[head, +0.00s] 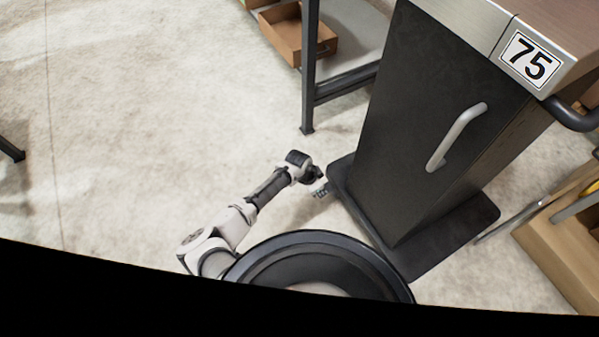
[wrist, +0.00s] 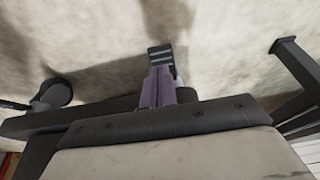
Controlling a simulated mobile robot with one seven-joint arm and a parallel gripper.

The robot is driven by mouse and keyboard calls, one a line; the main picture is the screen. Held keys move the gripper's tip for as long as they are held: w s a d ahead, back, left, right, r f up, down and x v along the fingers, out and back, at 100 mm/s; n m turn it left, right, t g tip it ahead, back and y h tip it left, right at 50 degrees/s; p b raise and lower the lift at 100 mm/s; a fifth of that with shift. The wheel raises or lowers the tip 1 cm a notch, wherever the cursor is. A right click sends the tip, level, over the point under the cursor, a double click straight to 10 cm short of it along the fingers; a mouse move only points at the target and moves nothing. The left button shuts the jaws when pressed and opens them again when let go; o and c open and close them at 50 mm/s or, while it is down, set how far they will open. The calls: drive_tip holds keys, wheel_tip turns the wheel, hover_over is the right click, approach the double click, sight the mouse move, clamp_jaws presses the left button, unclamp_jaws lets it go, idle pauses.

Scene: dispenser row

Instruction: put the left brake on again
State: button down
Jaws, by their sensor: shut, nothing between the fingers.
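The dark cabinet marked 75 (head: 400,130) stands at the right in the head view on a flat black base plate (head: 470,215). My gripper (head: 320,191) is low, just left of the base plate's left corner. In the wrist view its fingers (wrist: 160,62) are together and empty, with striped tips over the floor. A dark bar, apparently the base's edge (wrist: 60,122), runs behind my gripper's housing. I cannot make out a brake lever or its position in either view; my gripper may hide it.
A table leg (head: 308,90) with a foot stands behind the gripper; a similar leg (wrist: 296,68) is at the right in the wrist view. A cardboard bin (head: 290,38) is at the back. A grey handle (head: 456,136) juts from the cabinet.

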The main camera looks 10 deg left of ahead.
drive_tip(key=s+a+r+p, duration=0.2)
drive_tip(key=a+r, duration=0.3)
drive_tip(key=r, duration=0.3)
drive_tip(key=shift+s+r, duration=0.25)
drive_tip(key=shift+s, duration=0.65)
drive_tip(key=shift+a, duration=0.1)
